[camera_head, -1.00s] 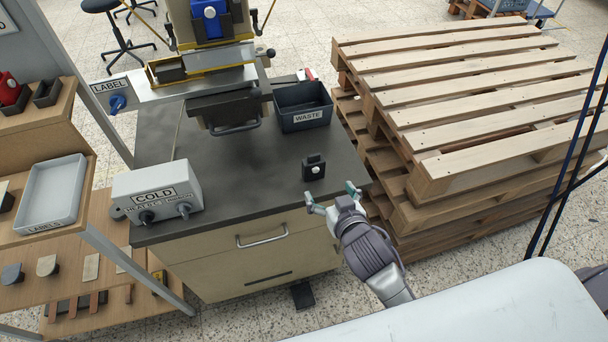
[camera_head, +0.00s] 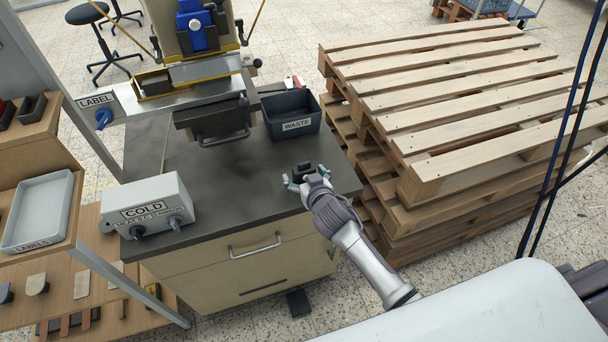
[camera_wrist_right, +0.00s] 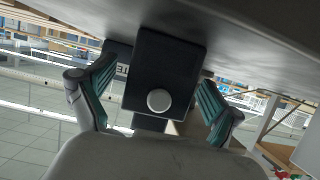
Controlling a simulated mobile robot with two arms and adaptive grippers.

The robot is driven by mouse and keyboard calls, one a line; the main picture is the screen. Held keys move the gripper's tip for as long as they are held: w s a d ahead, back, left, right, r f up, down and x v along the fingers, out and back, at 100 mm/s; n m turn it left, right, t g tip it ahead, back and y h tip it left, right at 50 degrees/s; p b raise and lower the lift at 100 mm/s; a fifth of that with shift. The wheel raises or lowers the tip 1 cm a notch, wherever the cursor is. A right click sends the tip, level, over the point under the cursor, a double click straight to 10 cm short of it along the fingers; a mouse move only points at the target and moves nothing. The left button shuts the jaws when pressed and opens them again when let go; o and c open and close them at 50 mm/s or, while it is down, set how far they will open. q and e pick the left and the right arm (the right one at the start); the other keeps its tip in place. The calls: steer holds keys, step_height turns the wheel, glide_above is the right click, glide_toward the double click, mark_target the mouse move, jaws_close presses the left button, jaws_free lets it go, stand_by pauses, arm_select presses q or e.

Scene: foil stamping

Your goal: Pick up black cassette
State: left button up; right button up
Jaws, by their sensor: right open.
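The black cassette (camera_head: 302,170) stands on the dark bench top near its front right corner, partly hidden behind my right gripper in the head view. In the right wrist view the cassette (camera_wrist_right: 160,75) shows close up, with a pale round knob on its face. My right gripper (camera_head: 307,182) is at the cassette. In the wrist view its two teal-padded fingers (camera_wrist_right: 157,98) are open, one on each side of the cassette, with gaps visible. My left gripper is not in view.
A black waste bin (camera_head: 291,120) stands behind the cassette. The stamping press (camera_head: 215,120) is at the back, and a grey cold control box (camera_head: 147,207) is at the left. Stacked wooden pallets (camera_head: 440,110) stand right of the bench. The middle of the bench top is clear.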

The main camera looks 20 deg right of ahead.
steer(key=c, duration=1.2)
steer(key=shift+c, duration=0.6)
steer(key=shift+r, duration=0.15)
